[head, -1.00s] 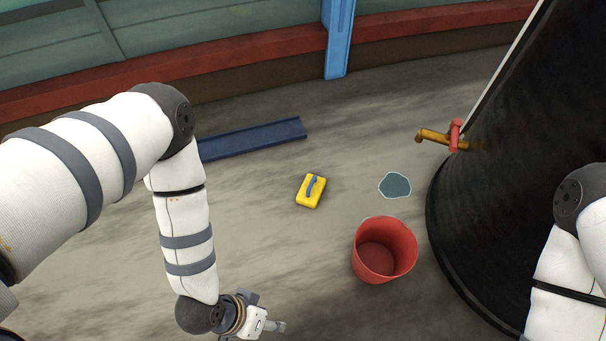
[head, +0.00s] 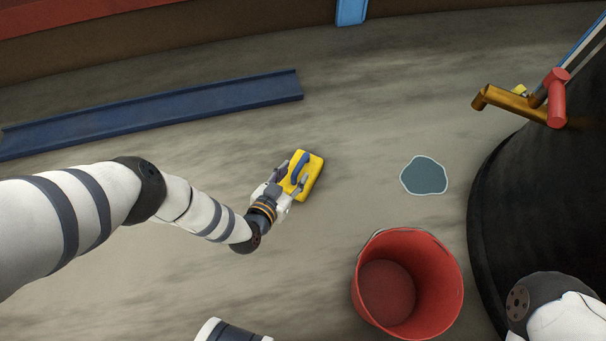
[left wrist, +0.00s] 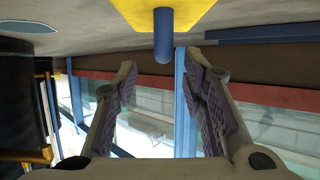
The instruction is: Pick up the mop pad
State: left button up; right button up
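The mop pad (head: 313,177) is a yellow block with a blue handle on top, lying on the grey floor near the middle of the head view. In the left wrist view the yellow pad (left wrist: 190,14) and its blue handle (left wrist: 163,36) show at the top. My left gripper (head: 291,179) is at the pad's lower left side in the head view. In the left wrist view the left gripper (left wrist: 161,78) has its fingers spread, with the handle lined up between them and clear space on both sides. My right gripper is not in view.
A red bucket (head: 437,275) stands at the lower right, with a puddle (head: 424,175) above it in the head view. A black tank (head: 515,200) with a brass tap (head: 512,102) is at the right. A blue channel (head: 160,112) lies at the upper left. The floor around the pad is clear.

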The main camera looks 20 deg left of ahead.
aim_at(297, 168)
pick_arm(q)
jog(key=b+x, duration=0.4)
jog(key=x, duration=0.2)
jog(key=shift+a+f, duration=0.2)
grip_shut()
jog(key=shift+r, duration=0.15)
